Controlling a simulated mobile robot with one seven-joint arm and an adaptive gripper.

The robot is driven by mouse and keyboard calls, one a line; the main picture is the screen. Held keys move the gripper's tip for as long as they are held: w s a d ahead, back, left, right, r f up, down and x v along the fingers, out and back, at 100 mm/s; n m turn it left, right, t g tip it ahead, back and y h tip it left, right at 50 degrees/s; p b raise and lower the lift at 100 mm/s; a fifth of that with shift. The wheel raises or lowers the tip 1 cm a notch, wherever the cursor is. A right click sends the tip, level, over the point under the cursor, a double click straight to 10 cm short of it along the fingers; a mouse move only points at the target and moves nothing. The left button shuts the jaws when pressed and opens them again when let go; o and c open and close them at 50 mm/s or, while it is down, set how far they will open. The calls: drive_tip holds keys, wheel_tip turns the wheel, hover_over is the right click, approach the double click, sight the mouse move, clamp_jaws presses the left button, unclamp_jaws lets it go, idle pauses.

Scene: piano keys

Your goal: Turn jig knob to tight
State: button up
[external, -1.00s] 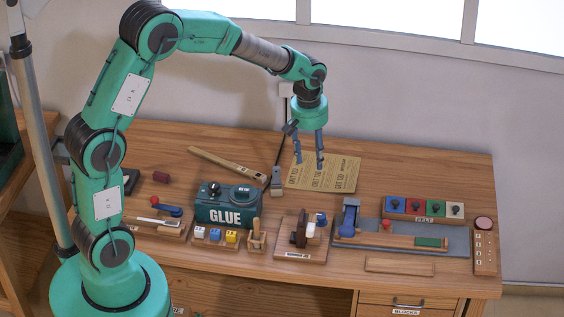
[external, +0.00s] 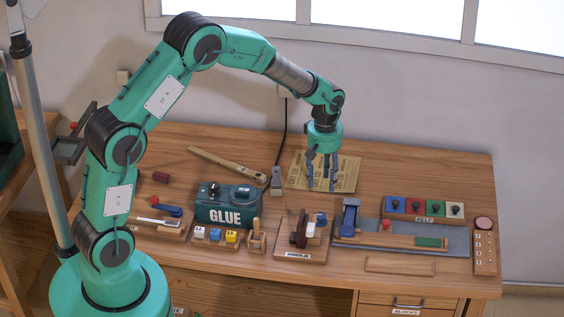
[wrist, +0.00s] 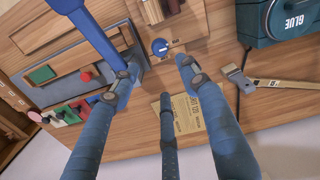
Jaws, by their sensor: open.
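The wooden jig (external: 313,257) stands near the front edge of the bench, with a dark brown block, a white piece and a blue knob (external: 321,219) on it. In the wrist view the round blue knob (wrist: 159,46) has a white mark on its face, and it lies ahead of my fingers. My gripper (external: 322,186) is open and empty, hanging fingers-down over the sandpaper sheet, behind the jig in the external view. In the wrist view my gripper (wrist: 152,76) has its fingers spread, and none touches the knob. Whether the knob reads tight is too small to tell.
A blue clamp (external: 349,215) on a grey base stands right of the jig. The green glue box (external: 228,206) and colored blocks (external: 214,236) are left. The sandpaper sheet (external: 345,168), a brush (external: 276,180) and a row of colored knob tiles (external: 424,208) lie around.

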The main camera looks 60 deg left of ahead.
sight(321, 215)
wheel_tip(321, 215, down, 14)
drive_tip(key=shift+r+b, duration=0.15)
drive_tip(key=shift+b, duration=0.8)
clamp_jaws()
